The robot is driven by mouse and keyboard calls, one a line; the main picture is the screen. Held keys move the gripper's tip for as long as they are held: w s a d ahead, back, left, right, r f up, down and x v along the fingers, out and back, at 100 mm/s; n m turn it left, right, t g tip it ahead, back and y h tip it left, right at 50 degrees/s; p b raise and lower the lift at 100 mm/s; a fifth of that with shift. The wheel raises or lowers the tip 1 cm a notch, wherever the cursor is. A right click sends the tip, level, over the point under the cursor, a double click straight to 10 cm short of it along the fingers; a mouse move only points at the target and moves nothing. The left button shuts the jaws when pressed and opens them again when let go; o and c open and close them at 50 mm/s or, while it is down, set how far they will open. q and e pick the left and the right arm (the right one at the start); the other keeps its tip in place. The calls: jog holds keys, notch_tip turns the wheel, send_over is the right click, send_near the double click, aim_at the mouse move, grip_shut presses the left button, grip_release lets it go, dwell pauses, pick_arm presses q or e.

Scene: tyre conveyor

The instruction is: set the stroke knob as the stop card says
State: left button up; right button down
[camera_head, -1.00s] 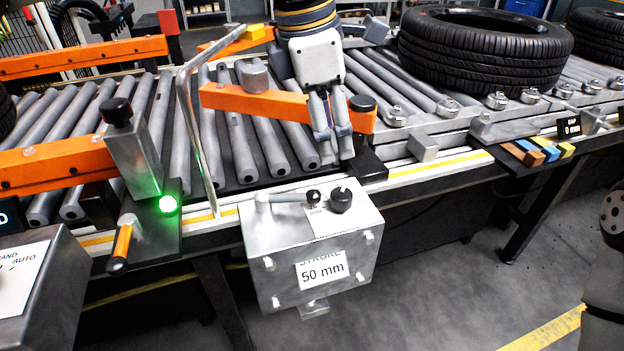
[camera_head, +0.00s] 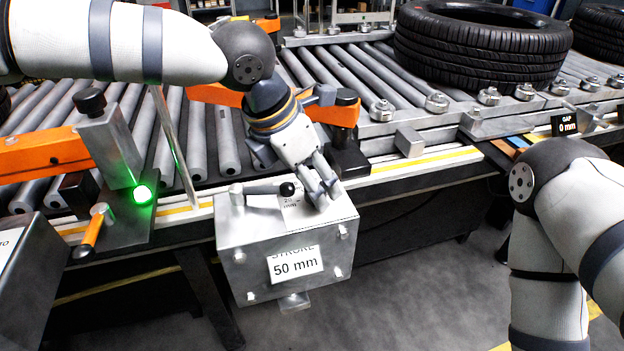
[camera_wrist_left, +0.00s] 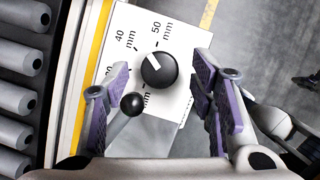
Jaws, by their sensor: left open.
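The grey stroke box (camera_head: 240,240) hangs at the conveyor's front edge. Its front card (camera_head: 295,264) reads "STROKE 50 mm". My left gripper (camera_head: 325,197) is over the box top and hides the knob in the head view. In the left wrist view the black stroke knob (camera_wrist_left: 159,70) lies between the open, apart fingers. Its white pointer mark appears to lie between the 40 mm and 50 mm labels on the dial plate (camera_wrist_left: 185,35). A lever with a black ball end (camera_wrist_left: 133,103) is beside the knob, near the left finger. My right gripper is out of view.
The roller conveyor (camera_head: 230,150) lies behind the box, with a tyre (camera_head: 480,45) on it. A green lamp (camera_head: 142,194) and an orange-handled lever (camera_head: 93,230) are at the left. A gap display (camera_head: 567,127) reads 0 mm. My right arm fills the right edge.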

pick_arm(q)
jog(key=shift+w+d+f, duration=0.1)
jog(key=shift+d+f, duration=0.05)
jog(key=shift+f, duration=0.25)
jog(key=c, duration=1.1)
jog(key=shift+c, duration=0.2)
